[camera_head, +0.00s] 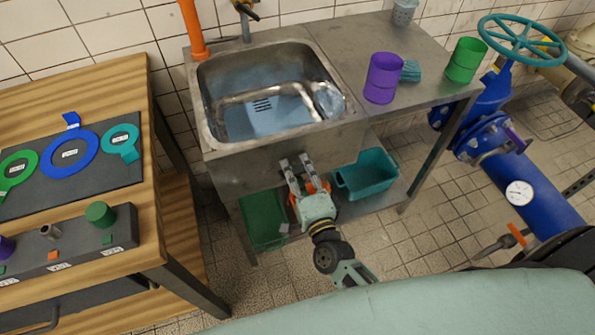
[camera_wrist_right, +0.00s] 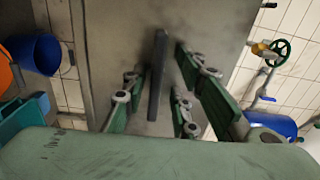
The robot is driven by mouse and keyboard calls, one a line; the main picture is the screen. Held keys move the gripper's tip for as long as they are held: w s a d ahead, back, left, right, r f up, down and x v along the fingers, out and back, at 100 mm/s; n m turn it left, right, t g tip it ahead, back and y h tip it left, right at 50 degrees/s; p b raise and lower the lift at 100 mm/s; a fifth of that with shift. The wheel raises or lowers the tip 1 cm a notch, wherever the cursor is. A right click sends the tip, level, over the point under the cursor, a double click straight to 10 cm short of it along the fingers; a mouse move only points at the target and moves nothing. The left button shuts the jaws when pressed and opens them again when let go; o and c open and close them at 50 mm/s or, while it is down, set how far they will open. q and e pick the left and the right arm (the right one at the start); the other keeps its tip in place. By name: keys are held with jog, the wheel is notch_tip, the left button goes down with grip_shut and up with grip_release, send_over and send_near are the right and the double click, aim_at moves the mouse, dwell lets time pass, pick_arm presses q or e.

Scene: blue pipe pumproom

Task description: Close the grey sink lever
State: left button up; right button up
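The sink (camera_head: 268,100) is a steel basin set in a metal counter against the tiled wall. In the right wrist view, the grey lever (camera_wrist_right: 158,75) is a dark straight bar in front of a plain grey panel. My right gripper (camera_head: 299,165) is at the sink's front panel, below the rim. In its wrist view the right gripper (camera_wrist_right: 165,90) is open, with fingers on both sides of the lever. I cannot tell whether a finger touches it. In the head view the lever is not clearly seen, with the gripper in front. My left gripper is not in view.
Below the sink are a green crate (camera_head: 262,219) and a teal bin (camera_head: 366,174). A purple cup (camera_head: 382,78) and a green cup (camera_head: 466,60) stand on the counter. A wooden bench (camera_head: 113,82) is at left; blue pipes (camera_head: 523,180) with a teal handwheel (camera_head: 522,38) are at right.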

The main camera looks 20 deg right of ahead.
jog(key=shift+f, duration=0.15)
jog(key=shift+s+d, duration=0.1)
jog(key=shift+s, duration=0.15)
jog(key=s, duration=1.1)
jog(key=shift+s+d, duration=0.15)
jog(key=shift+s, duration=0.1)
jog(key=s+f+n+g+y, duration=0.1)
jog(key=s+f+n+g, duration=0.25)
jog(key=f, duration=0.55)
jog(key=s+f+n+g, duration=0.2)
jog(key=f+n, duration=0.2)
jog(key=f, duration=0.5)
jog(key=s+f+n+g+y, duration=0.1)
jog(key=s+f+n+g, duration=0.25)
jog(key=f, duration=0.55)
jog(key=s+d+f+n+g+h, duration=0.1)
jog(key=s+d+f+n+g, duration=0.3)
jog(key=s+f, duration=0.3)
jog(key=s+d+f+n+g+h, duration=0.1)
jog(key=s+d+f+n+g, duration=0.3)
jog(key=s+f, duration=0.4)
jog(key=s+p, duration=0.1)
jog(key=s, duration=0.6)
jog(key=shift+s+n+h, duration=0.3)
jog(key=shift+s+n, duration=0.05)
jog(key=shift+n, duration=0.05)
